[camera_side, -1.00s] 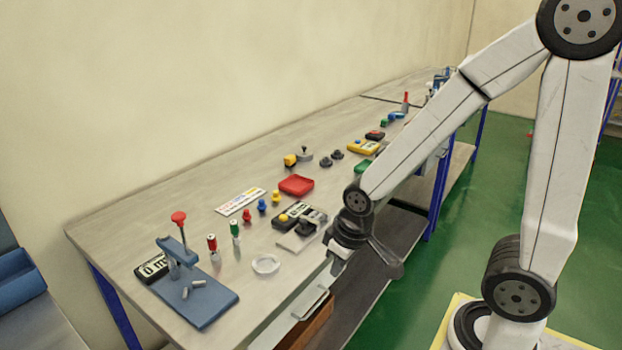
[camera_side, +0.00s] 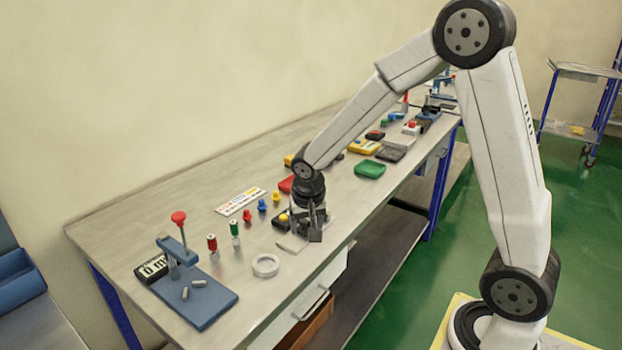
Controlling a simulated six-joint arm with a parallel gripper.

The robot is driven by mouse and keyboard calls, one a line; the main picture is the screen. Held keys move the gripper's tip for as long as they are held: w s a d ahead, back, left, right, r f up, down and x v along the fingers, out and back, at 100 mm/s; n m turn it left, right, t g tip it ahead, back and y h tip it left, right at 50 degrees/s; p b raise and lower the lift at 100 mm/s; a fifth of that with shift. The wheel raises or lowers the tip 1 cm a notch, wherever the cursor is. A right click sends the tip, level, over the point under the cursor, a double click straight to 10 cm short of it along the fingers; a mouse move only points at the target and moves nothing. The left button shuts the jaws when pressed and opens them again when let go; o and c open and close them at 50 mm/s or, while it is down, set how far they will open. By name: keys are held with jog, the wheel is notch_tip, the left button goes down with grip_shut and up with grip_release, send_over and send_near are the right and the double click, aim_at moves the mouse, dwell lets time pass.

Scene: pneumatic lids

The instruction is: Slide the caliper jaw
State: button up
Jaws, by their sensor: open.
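My gripper (camera_side: 312,235) points down at the front edge of the bench, over a small device on a light grey plate (camera_side: 290,243). The gripper hides most of that device, and I cannot tell whether it is the caliper or whether I touch it. The jaw of a caliper cannot be made out. My gripper is open, with nothing seen held in it. A black block with a yellow knob (camera_side: 283,219) sits just left of my gripper.
A white ring-shaped dish (camera_side: 265,265) lies left of my gripper. Red and green capped cylinders (camera_side: 235,232) stand farther left, near a blue press (camera_side: 200,296). A green tray (camera_side: 370,169) is to the right.

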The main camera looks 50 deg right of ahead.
aim_at(302, 221)
jog(key=w+d+m+h, duration=0.2)
jog(key=w+d+m, duration=0.3)
jog(key=w+d, duration=0.1)
jog(key=shift+w+d+f+m, duration=0.2)
jog(key=shift+w+d+m, duration=0.2)
jog(key=shift+w, duration=0.2)
jog(key=shift+x, duration=3.85)
jog(key=shift+s+a, duration=0.1)
grip_shut()
jog(key=shift+a, duration=0.1)
